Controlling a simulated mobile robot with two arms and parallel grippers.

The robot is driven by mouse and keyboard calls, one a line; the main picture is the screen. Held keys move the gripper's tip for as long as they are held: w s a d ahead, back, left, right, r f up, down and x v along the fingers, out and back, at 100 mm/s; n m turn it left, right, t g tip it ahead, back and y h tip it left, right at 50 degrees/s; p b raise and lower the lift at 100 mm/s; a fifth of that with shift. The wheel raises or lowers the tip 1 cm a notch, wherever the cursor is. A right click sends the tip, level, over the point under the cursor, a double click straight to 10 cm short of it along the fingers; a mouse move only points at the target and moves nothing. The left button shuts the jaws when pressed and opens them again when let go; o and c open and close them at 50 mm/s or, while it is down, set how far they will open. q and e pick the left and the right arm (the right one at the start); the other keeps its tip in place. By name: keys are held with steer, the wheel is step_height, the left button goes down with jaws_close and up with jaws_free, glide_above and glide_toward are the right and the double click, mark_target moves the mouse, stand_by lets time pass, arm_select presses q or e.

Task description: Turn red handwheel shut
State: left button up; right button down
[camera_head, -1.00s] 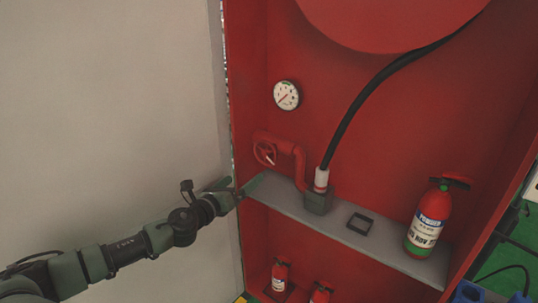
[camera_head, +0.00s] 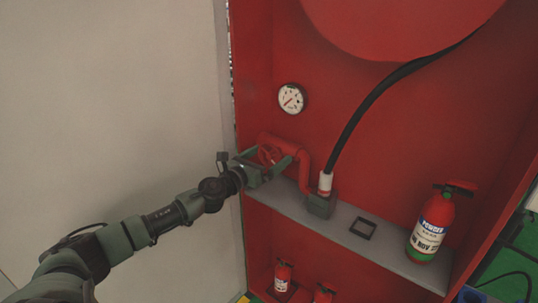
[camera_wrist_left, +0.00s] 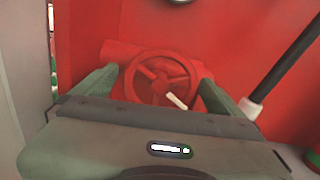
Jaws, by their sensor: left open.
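The red handwheel (camera_head: 268,155) sits on a red pipe (camera_head: 303,165) at the left of the red cabinet, above the grey shelf. In the left wrist view the handwheel (camera_wrist_left: 160,78) faces the camera, with spokes and a pale handle on its lower right. My left gripper (camera_head: 272,160) is open at the handwheel, and its fingers partly cover the wheel in the head view. In the left wrist view its fingers (camera_wrist_left: 158,88) stand on either side of the wheel. I cannot tell whether they touch the rim. My right gripper is not in view.
A grey shelf (camera_head: 378,243) carries a black square frame (camera_head: 363,228) and a fire extinguisher (camera_head: 430,225). A black hose (camera_head: 362,108) rises from a dark fitting (camera_head: 321,205) right of the wheel. A gauge (camera_head: 291,98) is above. A pale wall (camera_head: 110,90) stands left.

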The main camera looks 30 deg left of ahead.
arm_select(q)
steer(key=shift+w, duration=0.15)
steer(key=c, duration=1.3)
steer(key=shift+o, duration=0.2)
